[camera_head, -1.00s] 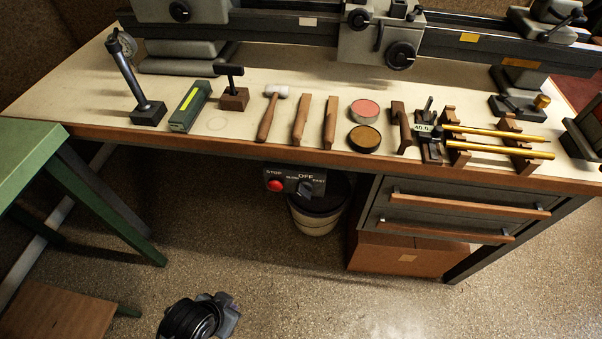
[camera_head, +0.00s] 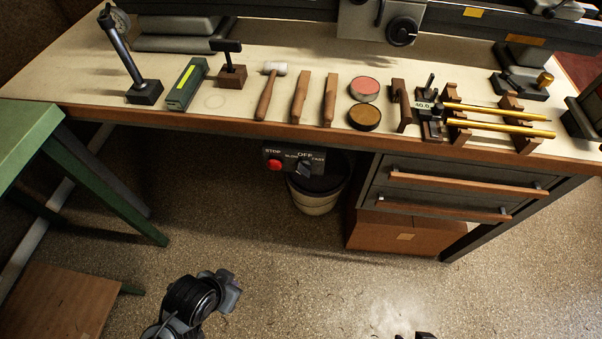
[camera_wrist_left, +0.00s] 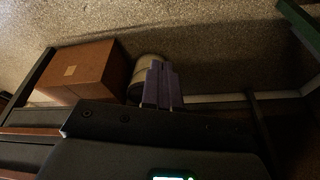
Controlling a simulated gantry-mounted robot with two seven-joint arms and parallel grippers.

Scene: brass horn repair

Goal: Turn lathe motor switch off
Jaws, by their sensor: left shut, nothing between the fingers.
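The lathe motor switch is a dark panel (camera_head: 293,160) under the bench's front edge. It has a red STOP button (camera_head: 275,164) and a dark rotary knob (camera_head: 304,168) below the labels SLOW, OFF and FAST. The knob looks tilted, but I cannot tell surely which label it points to. My left arm's dark wrist (camera_head: 205,298) is low in the head view, well in front of the panel and apart from it. In the left wrist view my left gripper (camera_wrist_left: 162,66) has its fingers together and empty. A small dark part of my right arm (camera_head: 418,336) shows at the bottom edge; its fingers cannot be made out.
A pale bin (camera_head: 318,192) stands behind and below the panel. A drawer unit (camera_head: 455,190) and a cardboard box (camera_head: 405,232) are to its right. A green table (camera_head: 25,140) and a wooden stool (camera_head: 55,300) are at left. The floor before the panel is clear.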

